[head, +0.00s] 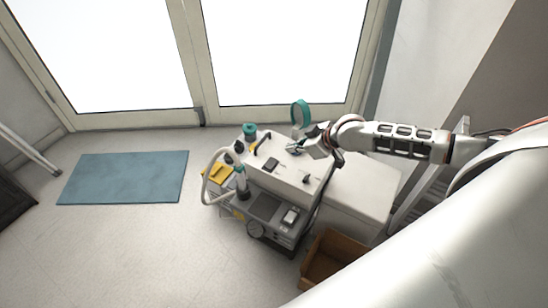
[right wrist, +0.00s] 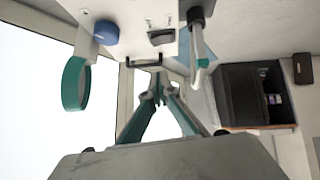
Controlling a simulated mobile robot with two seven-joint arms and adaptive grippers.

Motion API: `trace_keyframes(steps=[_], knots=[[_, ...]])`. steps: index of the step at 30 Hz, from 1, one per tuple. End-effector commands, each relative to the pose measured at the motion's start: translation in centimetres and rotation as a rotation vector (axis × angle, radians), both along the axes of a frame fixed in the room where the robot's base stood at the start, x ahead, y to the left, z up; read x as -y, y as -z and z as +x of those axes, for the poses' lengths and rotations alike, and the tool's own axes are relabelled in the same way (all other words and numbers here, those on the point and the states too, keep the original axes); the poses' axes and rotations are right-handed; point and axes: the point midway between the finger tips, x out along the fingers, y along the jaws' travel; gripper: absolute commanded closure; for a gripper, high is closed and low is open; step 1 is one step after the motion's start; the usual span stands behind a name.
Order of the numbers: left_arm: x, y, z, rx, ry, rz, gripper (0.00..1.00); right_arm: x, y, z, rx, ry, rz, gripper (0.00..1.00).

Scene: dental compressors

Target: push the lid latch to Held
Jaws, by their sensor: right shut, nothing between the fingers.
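The dental compressor (head: 287,178) stands in the middle of the head view, with a white top and a grey front. My right gripper (head: 294,149) is over the back part of the white top, coming in from the right. In the right wrist view its teal fingers (right wrist: 160,90) are closed together and empty, close to a black handle (right wrist: 145,64) on the white face. I cannot tell whether they touch it. Small dark fittings sit on the top, among them a black block (head: 271,165) and a small knob (head: 306,178). I cannot tell which fitting is the lid latch. My left gripper is out of view.
A teal ring (head: 300,113) rises behind the compressor. A pale hose (head: 207,180) loops at its left. A white cabinet (head: 358,190) stands close on the right, with a brown open box (head: 333,259) in front. A blue mat (head: 124,177) lies on clear floor at left.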

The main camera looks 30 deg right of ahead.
Motion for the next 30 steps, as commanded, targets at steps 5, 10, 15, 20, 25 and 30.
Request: trace_keyframes(steps=[5, 10, 15, 20, 25, 30], knots=[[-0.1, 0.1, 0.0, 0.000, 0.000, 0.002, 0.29, 0.1, 0.0, 0.0, -0.001, 0.002, 0.000, 1.00], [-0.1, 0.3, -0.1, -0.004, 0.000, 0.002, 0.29, 0.1, 0.0, 0.1, -0.001, 0.002, 0.000, 1.00], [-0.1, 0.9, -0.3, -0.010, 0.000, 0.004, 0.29, -0.3, 1.0, 0.8, -0.003, 0.002, 0.002, 1.00], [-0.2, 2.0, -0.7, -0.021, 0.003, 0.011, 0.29, -1.1, 3.2, 2.5, -0.005, 0.002, 0.002, 1.00], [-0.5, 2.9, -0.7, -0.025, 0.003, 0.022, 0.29, -2.1, 5.7, 4.6, -0.007, 0.001, 0.002, 1.00], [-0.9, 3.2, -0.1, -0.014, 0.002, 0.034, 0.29, -3.0, 7.9, 6.7, -0.007, 0.001, 0.002, 1.00]])
